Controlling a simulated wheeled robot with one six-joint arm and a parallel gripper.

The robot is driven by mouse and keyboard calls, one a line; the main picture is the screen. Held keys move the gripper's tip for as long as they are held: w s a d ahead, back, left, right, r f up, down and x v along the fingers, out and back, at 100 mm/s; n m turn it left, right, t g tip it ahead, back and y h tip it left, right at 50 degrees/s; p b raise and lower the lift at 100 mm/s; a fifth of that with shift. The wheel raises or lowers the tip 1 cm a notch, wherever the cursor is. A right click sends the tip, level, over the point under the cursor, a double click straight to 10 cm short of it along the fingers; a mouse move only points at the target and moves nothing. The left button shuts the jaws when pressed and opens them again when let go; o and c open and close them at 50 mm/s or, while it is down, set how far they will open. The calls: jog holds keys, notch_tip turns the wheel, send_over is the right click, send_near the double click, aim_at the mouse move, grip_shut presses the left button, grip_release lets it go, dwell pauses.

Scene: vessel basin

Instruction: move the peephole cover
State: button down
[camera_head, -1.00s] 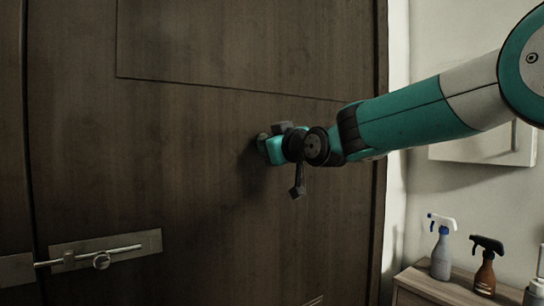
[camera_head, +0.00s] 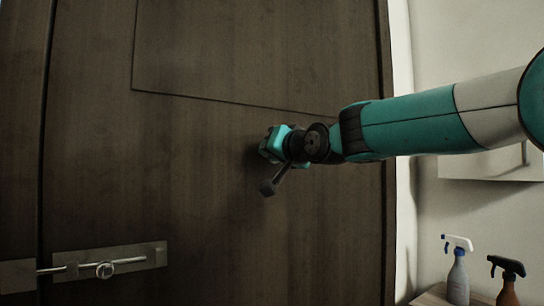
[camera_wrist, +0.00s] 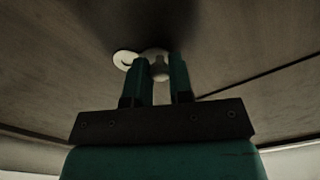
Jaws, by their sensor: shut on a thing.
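The peephole cover (camera_wrist: 159,70) is a small pale piece on the dark wooden door, seen in the wrist view between my two fingers. A pale round disc (camera_wrist: 124,60) with a dark curved mark shows just left of it, partly behind the left finger; I cannot tell whether it is the peephole or part of the cover. My gripper (camera_wrist: 158,60) is shut on the cover, close to the door face. In the head view my gripper (camera_head: 272,143) is at the middle of the door (camera_head: 215,200) and hides the cover.
A metal slide bolt (camera_head: 110,264) is at the door's lower left. A blue-and-white spray bottle (camera_head: 457,272) and a brown spray bottle (camera_head: 507,282) stand at the lower right, beside the door. The door face around my gripper is clear.

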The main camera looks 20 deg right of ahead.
jog(key=shift+r+m, duration=0.15)
jog(key=shift+m, duration=0.25)
jog(key=c, duration=1)
grip_release()
jog(key=b+v, duration=1.4)
jog(key=v, duration=0.3)
jog(key=shift+s, duration=0.2)
